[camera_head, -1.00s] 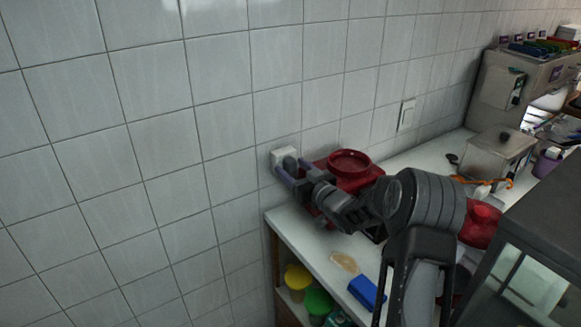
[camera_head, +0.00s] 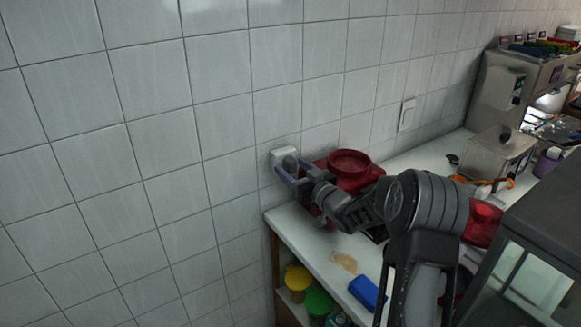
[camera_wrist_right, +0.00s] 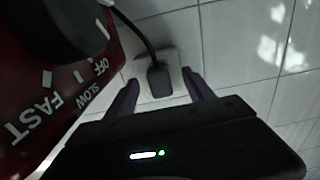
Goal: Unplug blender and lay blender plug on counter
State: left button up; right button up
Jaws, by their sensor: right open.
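The red blender base (camera_head: 349,164) stands on the counter (camera_head: 309,246) against the tiled wall; its dial labels OFF, SLOW and FAST show on the blender in the right wrist view (camera_wrist_right: 60,98). The dark blender plug (camera_wrist_right: 159,80) sits in the white wall outlet (camera_head: 281,154), with its cord rising behind it. My right gripper (camera_head: 288,171) is at the outlet. In the right wrist view my right gripper (camera_wrist_right: 156,88) is open, with one purple finger on each side of the plug and gaps visible between. My left gripper is not in view.
A blue sponge (camera_head: 367,292) and a tan patch (camera_head: 344,262) lie on the counter's front part. A steel container (camera_head: 494,156) stands further right. Yellow and green lidded tubs are on a shelf below. A wall switch (camera_head: 406,115) is beyond the blender.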

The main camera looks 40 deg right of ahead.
dwell(0.5)
grip_shut()
dwell(0.5)
dwell(0.9)
jog(key=s+b, duration=0.1)
jog(key=s, duration=0.5)
dwell(1.0)
dwell(0.4)
